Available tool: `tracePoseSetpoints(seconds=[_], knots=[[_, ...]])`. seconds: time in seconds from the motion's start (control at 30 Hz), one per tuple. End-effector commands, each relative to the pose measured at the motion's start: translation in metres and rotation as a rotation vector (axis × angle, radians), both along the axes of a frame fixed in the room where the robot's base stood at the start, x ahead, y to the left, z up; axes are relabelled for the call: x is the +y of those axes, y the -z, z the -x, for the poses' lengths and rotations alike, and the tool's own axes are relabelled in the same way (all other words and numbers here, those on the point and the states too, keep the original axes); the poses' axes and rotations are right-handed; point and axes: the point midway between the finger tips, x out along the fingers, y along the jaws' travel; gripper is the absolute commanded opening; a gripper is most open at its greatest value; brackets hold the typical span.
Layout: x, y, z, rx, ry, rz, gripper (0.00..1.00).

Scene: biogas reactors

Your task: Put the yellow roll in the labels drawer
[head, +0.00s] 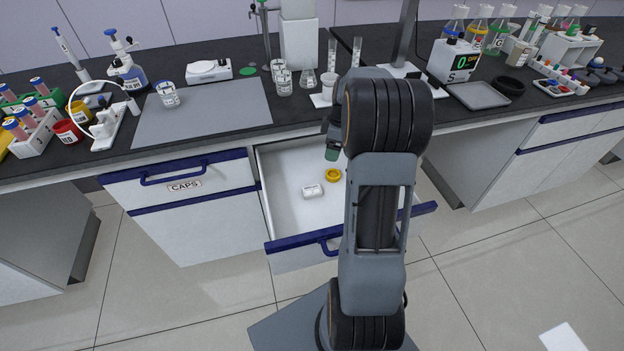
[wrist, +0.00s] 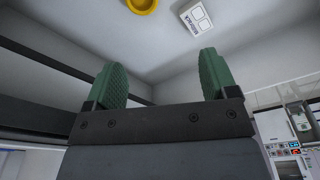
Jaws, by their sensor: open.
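The yellow roll (head: 333,175) lies on the floor of an open white drawer (head: 285,215) with a blue handle bar, near the drawer's middle. It also shows at the top edge of the wrist view (wrist: 142,5). A small white labelled item (head: 312,191) lies left of the roll in the head view. My gripper (head: 333,148) is over the drawer, just above the roll in the picture. In the wrist view its green fingers (wrist: 160,78) are apart with nothing between them. My arm hides the drawer's right part and any label on its front.
A shut drawer marked CAPS (head: 184,187) is to the left. The floor in front is mostly clear.

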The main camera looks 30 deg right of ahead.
Motion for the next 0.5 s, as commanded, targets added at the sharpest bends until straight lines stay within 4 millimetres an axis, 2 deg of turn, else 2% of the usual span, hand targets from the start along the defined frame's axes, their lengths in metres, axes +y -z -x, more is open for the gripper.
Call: tracePoseSetpoints(seconds=[0.03, 0.1, 0.2, 0.3, 0.4, 0.5], knots=[[0.025, -0.017, 0.005, -0.007, 0.047, 0.011, 0.79], [0.062, -0.035, 0.02, -0.013, 0.15, 0.02, 0.79], [0.111, -0.053, 0.048, -0.028, 0.308, 0.025, 0.79], [0.149, -0.063, 0.079, -0.05, 0.459, 0.017, 0.79], [0.177, -0.066, 0.109, -0.072, 0.591, 0.001, 0.79], [0.195, -0.064, 0.134, -0.089, 0.693, -0.018, 0.79]])
